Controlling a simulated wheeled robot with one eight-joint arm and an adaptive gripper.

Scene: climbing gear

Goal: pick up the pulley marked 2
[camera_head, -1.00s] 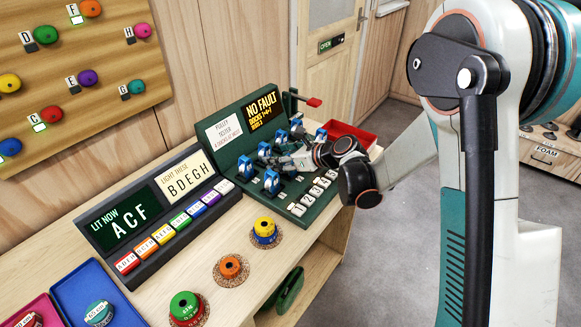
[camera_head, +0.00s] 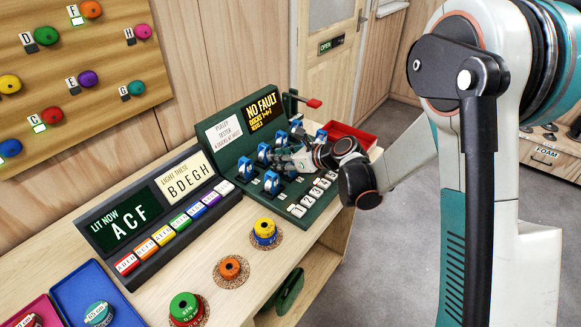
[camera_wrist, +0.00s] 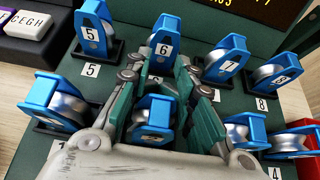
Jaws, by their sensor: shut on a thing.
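My gripper (camera_wrist: 163,92) is shut on a blue pulley with a silver wheel (camera_wrist: 155,118) in the wrist view. This is the second pulley from the left in the front row; its white number label is partly hidden, and I read it as the pulley marked 2. One finger lies on each side of it. I cannot tell if it is clear of its dock. In the head view my gripper (camera_head: 287,160) reaches over the green pulley tester (camera_head: 232,150) from the right and covers the held pulley.
In the wrist view, pulley 5 (camera_wrist: 93,32), pulley 6 (camera_wrist: 163,42) and pulley 7 (camera_wrist: 228,58) stand behind the held one. An unlabelled-looking front pulley (camera_wrist: 58,100) stands close left, and another (camera_wrist: 243,130) close right. A red tray (camera_head: 352,136) lies beyond the tester.

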